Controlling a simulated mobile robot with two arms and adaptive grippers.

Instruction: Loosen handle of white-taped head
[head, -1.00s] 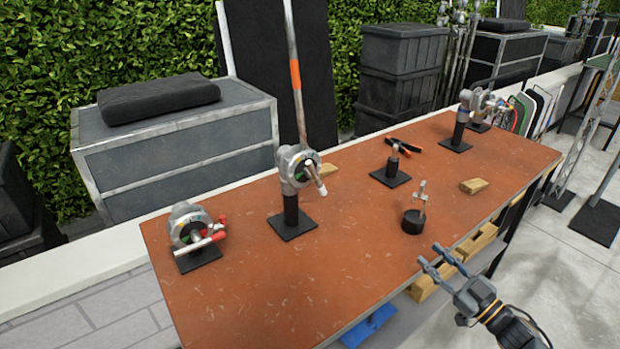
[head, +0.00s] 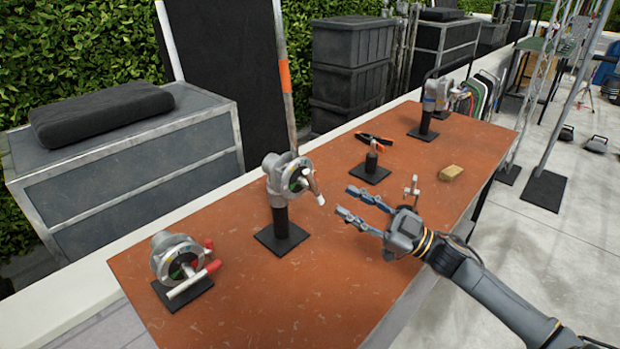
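A grey metal grip head (head: 280,176) stands on a black post and square base in the middle of the table. Its handle (head: 313,186) has a whitish end, like white tape, and points down to the right. A second head (head: 174,258) sits low at the left, with a red-ended handle (head: 207,268). A third head (head: 436,92), with bluish marks, stands at the far end. My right gripper (head: 346,201) is open and empty above the table, right of the middle head, fingers pointing left towards it and apart from its handle. My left gripper is out of view.
The reddish-brown table (head: 260,300) is clear at the front. An orange-handled clamp piece (head: 371,166) on a black base, a small pin stand (head: 411,190) and a wooden block (head: 451,173) lie beyond my gripper. A pole with an orange band (head: 286,76) rises behind the middle head.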

